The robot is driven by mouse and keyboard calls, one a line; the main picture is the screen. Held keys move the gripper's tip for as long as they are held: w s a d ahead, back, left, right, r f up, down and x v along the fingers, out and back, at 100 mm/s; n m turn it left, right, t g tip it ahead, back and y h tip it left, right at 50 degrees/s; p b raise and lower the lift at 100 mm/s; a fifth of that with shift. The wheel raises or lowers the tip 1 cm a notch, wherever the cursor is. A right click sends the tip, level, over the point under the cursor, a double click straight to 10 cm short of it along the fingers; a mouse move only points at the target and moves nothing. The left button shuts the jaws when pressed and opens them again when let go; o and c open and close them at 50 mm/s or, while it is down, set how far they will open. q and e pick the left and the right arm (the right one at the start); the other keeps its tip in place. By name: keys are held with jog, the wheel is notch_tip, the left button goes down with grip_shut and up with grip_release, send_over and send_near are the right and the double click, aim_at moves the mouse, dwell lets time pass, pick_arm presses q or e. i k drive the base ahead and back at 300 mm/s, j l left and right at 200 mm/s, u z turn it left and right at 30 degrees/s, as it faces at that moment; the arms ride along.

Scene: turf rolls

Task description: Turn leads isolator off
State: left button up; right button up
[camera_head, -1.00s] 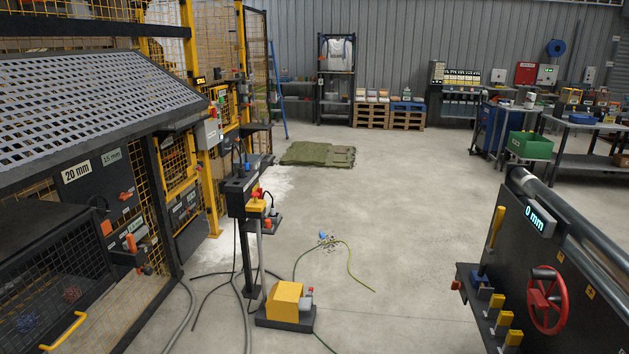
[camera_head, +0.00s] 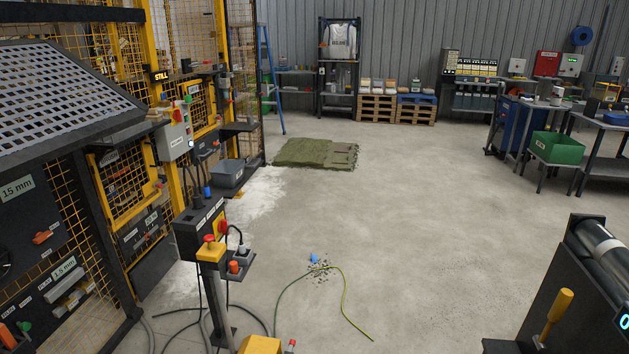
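A black control box on a post (camera_head: 197,228) stands at left of centre, with cables plugged into its top. A red and yellow rotary switch (camera_head: 221,228) sits on its right side; it may be the leads isolator, but its label and its position are too small to read. A yellow box with a red mushroom button (camera_head: 210,249) sits just below in front. Neither of my grippers is in view.
A yellow fence with a mesh guard (camera_head: 62,92) fills the left side. Cables and a yellow-green lead (camera_head: 343,300) lie on the floor near the post. A black machine (camera_head: 561,290) stands at the lower right.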

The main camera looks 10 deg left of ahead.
aim_at(222, 225)
jog(key=i, duration=0.85)
jog(key=i+u, duration=0.1)
jog(key=i, duration=0.75)
